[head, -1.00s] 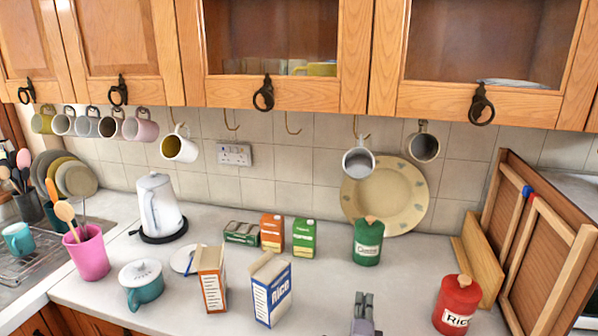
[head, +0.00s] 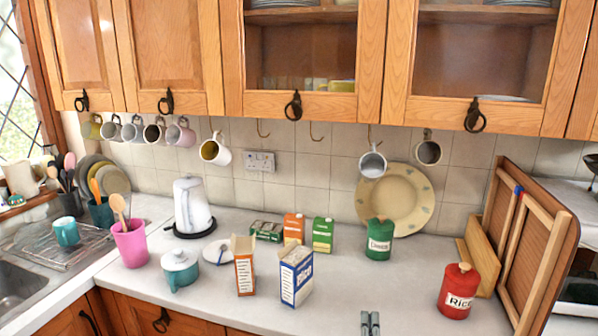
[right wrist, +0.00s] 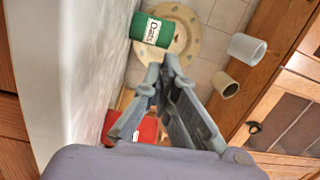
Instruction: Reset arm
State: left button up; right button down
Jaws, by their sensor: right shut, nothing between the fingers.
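My right gripper (head: 370,322) shows only its grey fingertips at the bottom edge of the head view, in front of the worktop. In the right wrist view, its two fingers (right wrist: 160,72) meet at the tips, shut, with nothing held. Behind them are a green canister (right wrist: 152,29) and, partly hidden, a red canister (right wrist: 146,131). The rest of my right arm is out of the head view. My left gripper and arm are not in view.
The white worktop (head: 225,308) is clear along its front. Mugs hang under the wooden cabinets (head: 310,107).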

jog(key=shift+s+a+f+n+y, duration=0.15)
jog(key=shift+a+n+y, duration=0.15)
jog(key=shift+n+y, duration=0.25)
jog(key=shift+s+a+r+n+y, duration=0.1)
jog(key=shift+a+n+y, duration=0.2)
jog(key=shift+n+y, duration=0.2)
jog(key=s+a+f+n+g+y, duration=0.3)
jog(key=s+n+g+y, duration=0.1)
jog(key=s+n, duration=0.4)
jog(key=s+a+f+n+g+y, duration=0.2)
jog(key=s+a+n+g+y, duration=0.15)
jog(key=s+n, duration=0.5)
jog(key=s+d+f+n+g+h, duration=0.1)
jog(key=s+d+g+h, duration=0.4)
jog(key=s, duration=0.7)
jog(key=s+d+f+n+g+h, duration=0.1)
jog(key=s+d+n+g, duration=0.1)
jog(key=s+d, duration=0.65)
jog(key=s+a+f+g+b, duration=0.1)
jog(key=s+f, duration=0.1)
jog(key=f, duration=1.2)
jog(key=s+a+f+g, duration=0.1)
jog(key=s+a+f, duration=0.1)
jog(key=f, duration=1.1)
jog(key=s+d+f+b, duration=0.1)
jog(key=s+d+f, duration=0.2)
jog(key=s+f, duration=1.3)
jog(key=shift+s+f+g, duration=0.35)
jog(key=shift+s+f, duration=0.05)
jog(key=shift+f, duration=0.45)
